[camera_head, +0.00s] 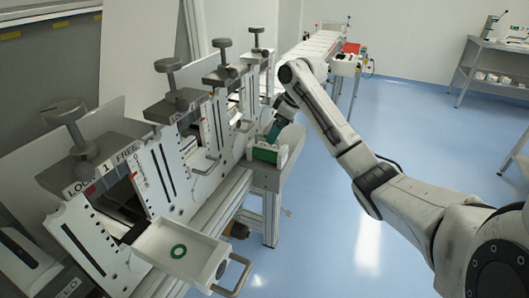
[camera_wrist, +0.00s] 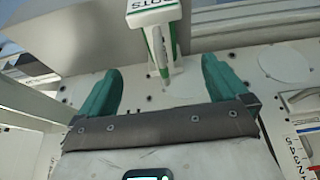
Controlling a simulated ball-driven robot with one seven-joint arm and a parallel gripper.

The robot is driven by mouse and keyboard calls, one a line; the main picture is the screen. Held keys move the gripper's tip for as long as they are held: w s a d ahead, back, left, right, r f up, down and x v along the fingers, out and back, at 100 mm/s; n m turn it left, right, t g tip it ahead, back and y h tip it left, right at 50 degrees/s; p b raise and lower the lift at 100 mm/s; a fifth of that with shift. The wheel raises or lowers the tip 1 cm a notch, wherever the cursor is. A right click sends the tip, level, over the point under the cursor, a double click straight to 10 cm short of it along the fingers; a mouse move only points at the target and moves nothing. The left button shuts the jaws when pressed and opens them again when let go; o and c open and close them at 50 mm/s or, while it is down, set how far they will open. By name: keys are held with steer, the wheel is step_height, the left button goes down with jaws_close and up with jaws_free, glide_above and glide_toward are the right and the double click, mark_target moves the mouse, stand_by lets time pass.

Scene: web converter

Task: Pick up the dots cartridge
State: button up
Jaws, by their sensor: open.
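The dots cartridge (camera_wrist: 148,16) shows at the top of the wrist view as a white block with green stripes; the letters "OTS" are readable on it. Its upper part is cut off by the frame edge. A narrow white and green part hangs below it. My gripper (camera_wrist: 162,88) has two teal fingers spread apart with nothing between them. The cartridge lies beyond the fingertips, roughly centred between them. In the head view my gripper (camera_head: 272,132) is beside the machine's right side, above a green block; I cannot pick out the cartridge there for certain.
The green block (camera_head: 265,155) sits in a white holder close under my gripper. Upright plates with grey knobs (camera_head: 65,112) line the machine. The blue floor (camera_head: 400,110) at right is open.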

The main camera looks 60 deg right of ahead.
mark_target(269, 146)
steer(key=x, duration=0.3)
steer(key=shift+w+f, duration=0.1)
steer(key=shift+p+x, duration=0.6)
steer(key=shift+x, duration=2.1)
steer(key=c, duration=1.4)
